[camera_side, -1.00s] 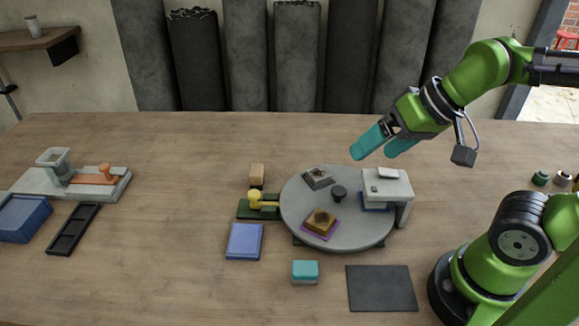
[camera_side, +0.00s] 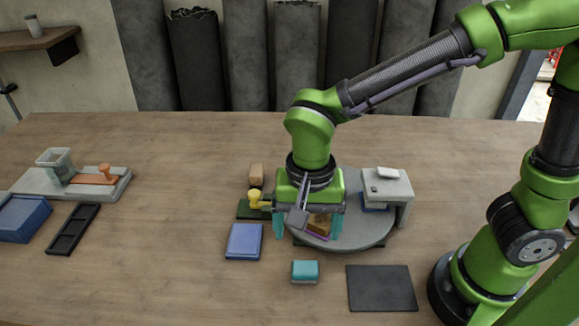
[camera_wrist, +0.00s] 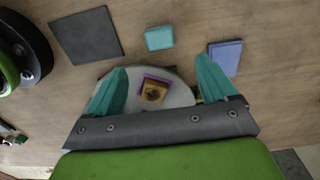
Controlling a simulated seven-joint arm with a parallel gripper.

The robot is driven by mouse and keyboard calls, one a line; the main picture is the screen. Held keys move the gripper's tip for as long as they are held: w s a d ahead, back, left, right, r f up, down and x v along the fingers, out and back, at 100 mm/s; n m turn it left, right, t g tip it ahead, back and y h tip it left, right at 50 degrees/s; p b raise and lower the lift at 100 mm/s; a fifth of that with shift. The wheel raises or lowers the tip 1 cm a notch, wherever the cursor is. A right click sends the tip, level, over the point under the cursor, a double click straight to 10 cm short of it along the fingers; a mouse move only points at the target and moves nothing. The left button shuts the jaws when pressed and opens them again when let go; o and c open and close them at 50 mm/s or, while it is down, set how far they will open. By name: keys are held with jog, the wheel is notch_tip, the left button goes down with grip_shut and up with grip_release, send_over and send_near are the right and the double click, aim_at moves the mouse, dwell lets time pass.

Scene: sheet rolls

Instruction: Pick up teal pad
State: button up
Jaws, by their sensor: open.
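The teal pad (camera_side: 305,271) is a small block with a teal top and a paler lower part, lying on the table in front of the round grey turntable (camera_side: 360,236). In the wrist view the teal pad (camera_wrist: 159,38) lies beyond the turntable's edge, above the middle of the picture. My gripper (camera_side: 307,235) points down over the front left of the turntable, behind the pad and apart from it. Its teal fingers are spread wide, also in the wrist view (camera_wrist: 158,90), with nothing held between them. The turntable's left part is hidden behind my gripper.
A brown block on a purple plate (camera_wrist: 153,90) sits on the turntable between my fingers in the picture. A blue pad (camera_side: 244,241) lies left of the teal pad, a dark flat mat (camera_side: 382,288) right. A grey bridge-like stand (camera_side: 388,187) stands at the turntable's right.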

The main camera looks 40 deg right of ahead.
aim_at(305, 266)
notch_tip(305, 266, down, 13)
jog(key=shift+r, duration=0.15)
dwell(0.4)
jog(key=shift+c, duration=0.3)
jog(key=c, duration=1)
